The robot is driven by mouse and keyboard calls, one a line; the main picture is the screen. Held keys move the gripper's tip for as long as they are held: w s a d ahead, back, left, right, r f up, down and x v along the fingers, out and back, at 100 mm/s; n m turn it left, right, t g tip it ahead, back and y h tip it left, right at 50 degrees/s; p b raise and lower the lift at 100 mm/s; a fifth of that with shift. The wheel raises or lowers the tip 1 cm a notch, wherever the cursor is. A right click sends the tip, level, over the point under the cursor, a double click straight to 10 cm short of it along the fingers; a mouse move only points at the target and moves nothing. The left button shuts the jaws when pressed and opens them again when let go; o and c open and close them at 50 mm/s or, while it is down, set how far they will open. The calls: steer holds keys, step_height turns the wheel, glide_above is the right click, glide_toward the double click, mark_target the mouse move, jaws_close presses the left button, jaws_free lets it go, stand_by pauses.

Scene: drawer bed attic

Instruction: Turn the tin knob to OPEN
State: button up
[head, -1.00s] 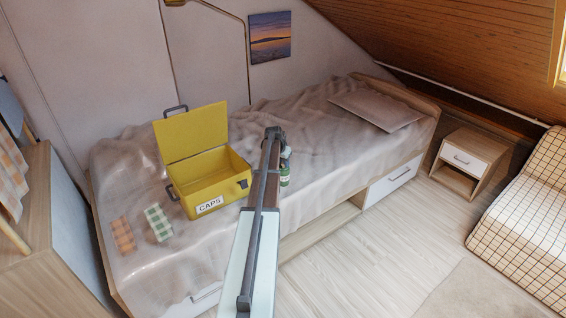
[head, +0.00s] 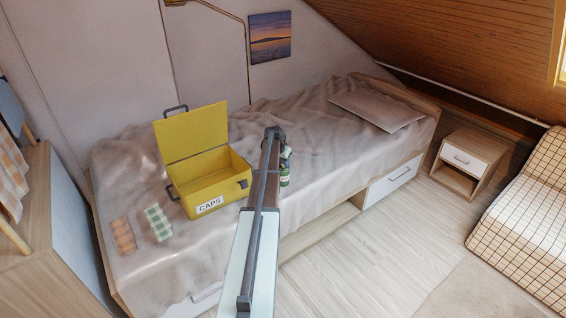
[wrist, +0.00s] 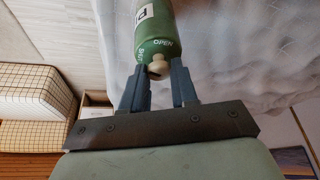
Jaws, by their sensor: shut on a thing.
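A green tin (wrist: 157,35) with a white label shows at the top of the wrist view. The words OPEN and SHUT are printed on it, OPEN to the right and SHUT to the left. A small cream knob (wrist: 157,66) sits at its near end. My gripper (wrist: 160,74) is shut on the knob, with a dark finger on each side of it. Which word the knob points to cannot be told. In the head view the green tin (head: 285,172) is partly hidden behind my arm, at the bed's front edge.
A yellow box (head: 212,192) marked CAPS stands open on the bed (head: 310,125), left of my arm. Two small checked cloth pieces, one orange (head: 123,235) and one green (head: 158,223), lie left of it.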

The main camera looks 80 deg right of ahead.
steer(key=shift+f+m+g+y, duration=0.1)
steer(key=shift+m+g+y, duration=0.35)
steer(key=shift+m, duration=1)
steer(key=shift+m+g+y, duration=0.35)
steer(key=shift+m+g, duration=0.1)
steer(key=shift+m, duration=1)
steer(key=m, duration=0.2)
steer(key=m+y, duration=0.1)
steer(key=m, duration=0.2)
steer(key=shift+g+y, duration=0.3)
steer(key=shift+g, duration=0.1)
steer(key=shift+m+y, duration=1)
steer(key=shift+m, duration=1.5)
steer(key=shift+m+y, duration=0.9)
steer(key=shift+m, duration=1.6)
steer(key=o, duration=0.9)
steer(key=v, duration=1.4)
steer(key=shift+s, duration=0.3)
